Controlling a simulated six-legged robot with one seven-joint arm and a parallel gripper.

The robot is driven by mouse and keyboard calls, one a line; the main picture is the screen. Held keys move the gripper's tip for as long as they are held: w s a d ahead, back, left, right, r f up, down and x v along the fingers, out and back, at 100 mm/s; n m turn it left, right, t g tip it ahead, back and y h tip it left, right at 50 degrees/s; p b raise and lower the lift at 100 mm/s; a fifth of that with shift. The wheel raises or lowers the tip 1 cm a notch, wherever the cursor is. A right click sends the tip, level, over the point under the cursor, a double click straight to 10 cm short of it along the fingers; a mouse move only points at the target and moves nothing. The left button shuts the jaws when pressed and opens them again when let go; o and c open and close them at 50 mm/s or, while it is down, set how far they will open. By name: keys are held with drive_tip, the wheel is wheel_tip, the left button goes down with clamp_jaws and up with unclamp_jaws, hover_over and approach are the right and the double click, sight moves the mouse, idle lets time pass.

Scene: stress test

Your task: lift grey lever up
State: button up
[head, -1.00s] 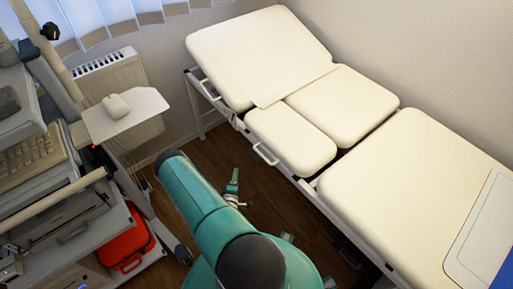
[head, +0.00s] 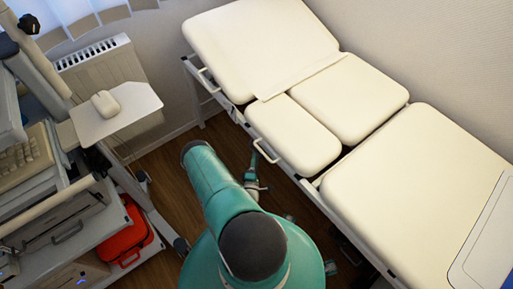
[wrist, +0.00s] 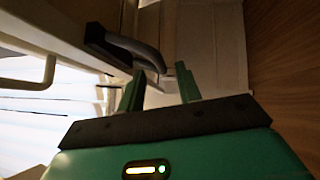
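The grey lever (wrist: 138,48) shows in the wrist view as a dark, curved handle. It sticks out from a dark mount on a pale frame bar. My gripper (wrist: 160,78) has two green fingers standing apart, with a clear gap between them. The lever's tip is just beyond the fingertips, near the gap; I cannot tell whether it touches a finger. Nothing is visibly held. In the head view I cannot make out the lever, and my teal arm covers part of the floor beside the couch.
The cream examination couch (head: 300,135) fills the right, with a white side handle (head: 266,151) on its near edge. A grey equipment cart (head: 60,215) stands at the left, with a red bag (head: 125,238) and a small white tray (head: 135,110). Dark wooden floor lies between.

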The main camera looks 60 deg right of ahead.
drive_tip(key=x, duration=0.6)
drive_tip(key=shift+d, duration=0.4)
drive_tip(key=shift+w, duration=0.1)
clamp_jaws()
